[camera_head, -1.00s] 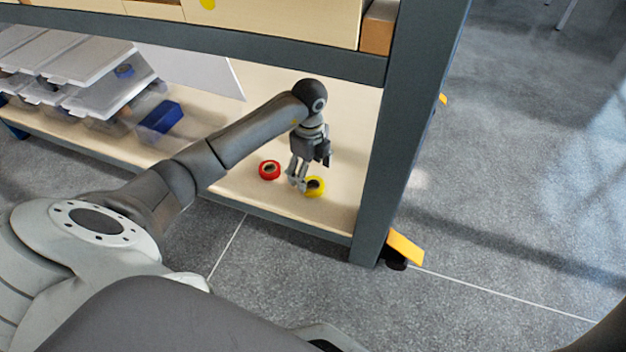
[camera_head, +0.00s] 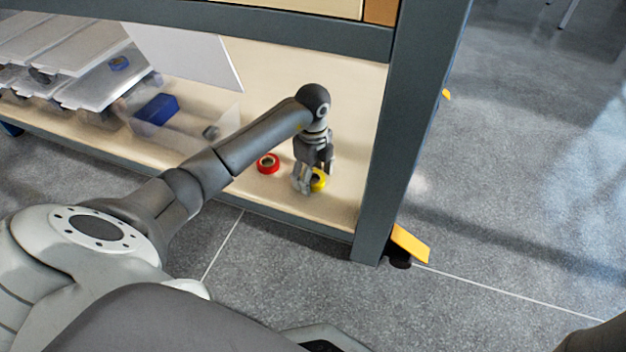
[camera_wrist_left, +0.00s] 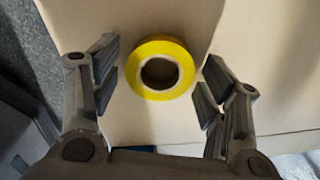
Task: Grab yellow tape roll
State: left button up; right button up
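The yellow tape roll (camera_head: 318,180) lies on the bottom shelf board, partly hidden by my left gripper (camera_head: 310,186) in the head view. In the left wrist view the yellow tape roll (camera_wrist_left: 160,68) shows whole, lying flat with its dark hole facing up. It is between the two spread fingers of my left gripper (camera_wrist_left: 160,78), with a gap on each side. The left gripper is open, points down and holds nothing. My right gripper is not in view.
A red tape roll (camera_head: 268,163) lies on the shelf left of the gripper. Clear bins with a blue box (camera_head: 156,109) stand farther left. The dark shelf post (camera_head: 380,170) rises close on the right, and a shelf beam (camera_head: 300,37) runs above.

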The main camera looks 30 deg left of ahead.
pick_arm(q)
jog(key=c, duration=0.6)
jog(key=shift+o, duration=0.2)
jog(key=shift+r, duration=0.1)
